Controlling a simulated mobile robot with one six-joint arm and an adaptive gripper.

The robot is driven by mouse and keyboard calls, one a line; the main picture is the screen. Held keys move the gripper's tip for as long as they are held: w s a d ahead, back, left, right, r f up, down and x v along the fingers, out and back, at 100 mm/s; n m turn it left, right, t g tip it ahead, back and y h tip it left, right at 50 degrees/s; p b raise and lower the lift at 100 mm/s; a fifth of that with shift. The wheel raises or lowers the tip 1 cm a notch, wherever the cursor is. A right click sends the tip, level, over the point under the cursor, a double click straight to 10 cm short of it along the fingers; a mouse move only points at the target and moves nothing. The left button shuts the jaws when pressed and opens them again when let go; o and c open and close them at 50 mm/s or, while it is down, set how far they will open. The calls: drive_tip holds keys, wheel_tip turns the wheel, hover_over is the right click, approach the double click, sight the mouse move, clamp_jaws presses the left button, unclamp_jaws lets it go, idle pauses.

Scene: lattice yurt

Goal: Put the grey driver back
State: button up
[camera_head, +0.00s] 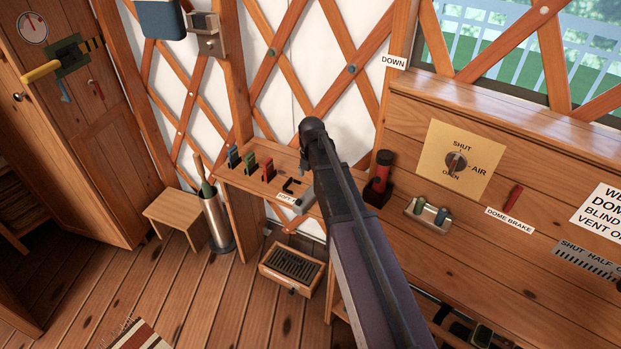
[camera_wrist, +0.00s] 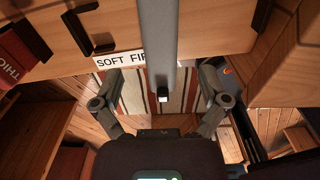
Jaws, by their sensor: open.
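A long grey bar (camera_wrist: 160,45), which looks like the grey driver, runs down from the top of the wrist view and ends in a dark tip. It crosses the right end of a "SOFT FI..." label. My gripper (camera_wrist: 160,85) is open, its fingers apart on either side of the bar's lower end and not visibly touching it. An empty black holder (camera_wrist: 90,28) is left of the bar; it also shows on the shelf in the head view (camera_head: 291,185). A grey piece (camera_head: 302,198) beside the label there may be the same bar. My arm hides most of the gripper there.
Blue (camera_head: 233,157), green (camera_head: 250,162) and red (camera_head: 267,170) pieces stand left of the empty holder. A red and black cylinder (camera_head: 381,172) and a small rack (camera_head: 428,212) are to the right. A slatted box (camera_head: 291,268) sits on the floor below.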

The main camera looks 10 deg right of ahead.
sight(313, 194)
drive_tip(key=shift+r+p, duration=2.25)
drive_tip(key=shift+r, duration=0.35)
drive_tip(key=s+m, duration=2.1)
drive_tip(key=m, duration=0.6)
drive_tip(key=shift+d, duration=0.4)
wheel_tip(313, 194, up, 10)
drive_tip(key=p, duration=1)
